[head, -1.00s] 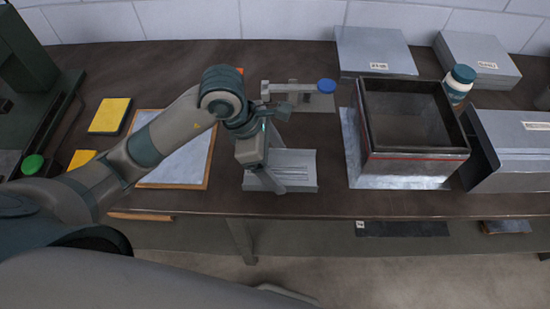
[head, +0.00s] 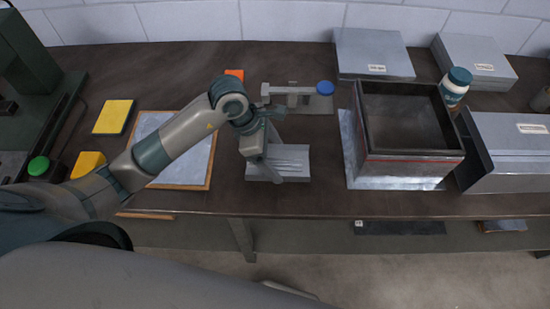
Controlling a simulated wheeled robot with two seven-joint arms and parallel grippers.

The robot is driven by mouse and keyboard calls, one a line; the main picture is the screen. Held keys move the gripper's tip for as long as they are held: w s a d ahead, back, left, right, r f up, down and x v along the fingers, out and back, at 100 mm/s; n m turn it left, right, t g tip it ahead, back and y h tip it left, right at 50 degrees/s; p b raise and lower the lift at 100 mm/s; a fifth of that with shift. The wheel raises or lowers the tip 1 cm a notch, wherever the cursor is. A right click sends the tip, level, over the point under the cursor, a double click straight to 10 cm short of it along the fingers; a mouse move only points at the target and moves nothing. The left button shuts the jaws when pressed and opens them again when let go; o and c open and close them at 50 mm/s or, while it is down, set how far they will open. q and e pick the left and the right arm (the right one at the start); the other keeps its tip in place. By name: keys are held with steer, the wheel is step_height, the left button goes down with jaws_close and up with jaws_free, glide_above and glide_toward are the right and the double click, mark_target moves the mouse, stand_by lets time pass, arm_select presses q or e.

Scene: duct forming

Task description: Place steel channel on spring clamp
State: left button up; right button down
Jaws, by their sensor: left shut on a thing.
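The steel channel (head: 294,162) is a short grey piece with long ridges, near the front middle of the bench. My left gripper (head: 271,174) comes down over its left part and is shut on it; the gripper hides part of the channel and the grip itself. I cannot tell whether the channel touches the bench. The clamp (head: 292,91), a grey fixture with a blue round knob on a plate, stands just behind the channel. The channel is apart from the blue knob. My right gripper is not in view.
A dark open box (head: 408,120) stands on a metal sheet to the right. A wood-framed board (head: 190,165) lies left, under my left arm. Yellow blocks (head: 114,116) and a green button (head: 39,166) are farther left. A white bottle (head: 455,88) and grey cases (head: 374,52) stand right and behind.

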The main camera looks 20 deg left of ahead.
arm_select(q)
steer(key=shift+f+p, duration=0.3)
steer(key=shift+f, duration=0.75)
steer(key=shift+f, duration=0.15)
steer(key=o, duration=1.3)
steer(key=shift+c, duration=0.2)
steer(key=shift+r, duration=0.25)
